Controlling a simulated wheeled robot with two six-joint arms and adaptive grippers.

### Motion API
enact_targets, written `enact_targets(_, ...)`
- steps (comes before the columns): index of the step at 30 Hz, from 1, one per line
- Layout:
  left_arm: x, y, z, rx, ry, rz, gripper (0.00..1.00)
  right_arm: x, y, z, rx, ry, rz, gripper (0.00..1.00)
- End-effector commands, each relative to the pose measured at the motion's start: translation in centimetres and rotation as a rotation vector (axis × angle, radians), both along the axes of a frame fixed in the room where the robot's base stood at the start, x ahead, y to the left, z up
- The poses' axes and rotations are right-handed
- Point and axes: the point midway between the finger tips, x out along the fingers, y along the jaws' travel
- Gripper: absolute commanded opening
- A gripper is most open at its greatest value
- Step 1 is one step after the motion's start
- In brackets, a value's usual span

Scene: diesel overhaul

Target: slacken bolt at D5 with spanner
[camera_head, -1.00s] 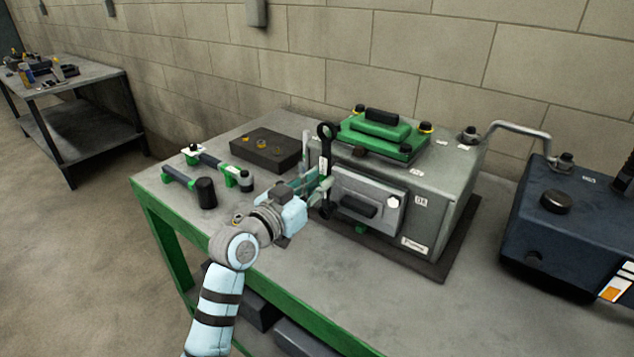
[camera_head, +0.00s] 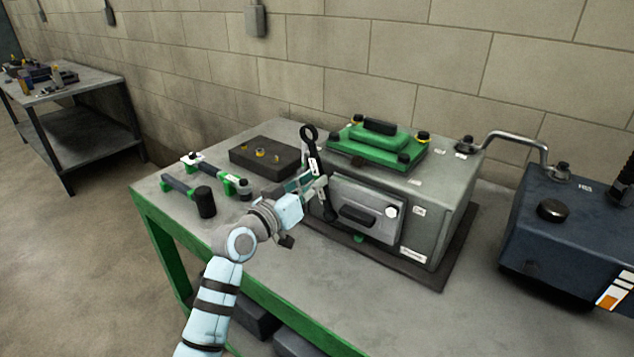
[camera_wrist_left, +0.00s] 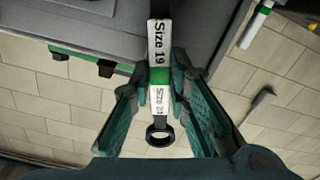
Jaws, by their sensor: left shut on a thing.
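My left gripper (camera_head: 314,189) is shut on a dark spanner (camera_head: 310,136) in front of the grey engine block's (camera_head: 452,205) left end. The spanner leans, its ring end up and to the left. Its lower end is beside the left edge of the front cover (camera_head: 346,196); whether it sits on a bolt there is hidden. In the left wrist view the spanner (camera_wrist_left: 160,132) runs between the fingers (camera_wrist_left: 160,92), with white "Size" labels and a green band. A small label (camera_head: 419,211) beside a pale bolt (camera_head: 391,212) is too small to read; I cannot pick out D5.
A green cover (camera_head: 378,146) with dark knobs tops the block. Left on the bench (camera_head: 300,285) are a dark tray (camera_head: 270,155) with small brass parts and a black-headed mallet (camera_head: 205,203). A dark blue machine (camera_head: 560,240) stands right. The bench front is clear.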

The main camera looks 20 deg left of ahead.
Motion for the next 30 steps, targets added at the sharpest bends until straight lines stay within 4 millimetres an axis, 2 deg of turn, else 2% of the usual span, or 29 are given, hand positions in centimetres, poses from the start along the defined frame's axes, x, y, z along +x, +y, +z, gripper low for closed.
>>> enact_targets(5, 0.2, 0.5, -0.3, -0.048, 0.02, 0.001, 0.0, 0.0, 0.0, 0.1, 0.0, 0.0, 0.0, 0.4)
enact_targets(10, 0.9, 2.3, -1.2, -0.251, 0.099, 0.001, 0.0, 0.0, 0.0, 0.2, 0.0, 0.0, 0.0, 0.4)
enact_targets(19, 1.0, 2.6, -1.4, -0.29, 0.114, 0.0, 0.0, 0.0, 0.0, 0.1, 0.0, 0.0, 0.0, 0.4)
enact_targets(25, 1.6, 4.2, -3.3, -0.513, 0.204, 0.001, 0.0, 0.0, 0.0, -0.7, 0.0, 0.0, 0.0, 0.4)
enact_targets(30, 1.7, 4.5, -3.4, -0.557, 0.221, 0.0, 0.0, 0.0, 0.0, -0.7, 0.0, 0.0, 0.0, 0.4)
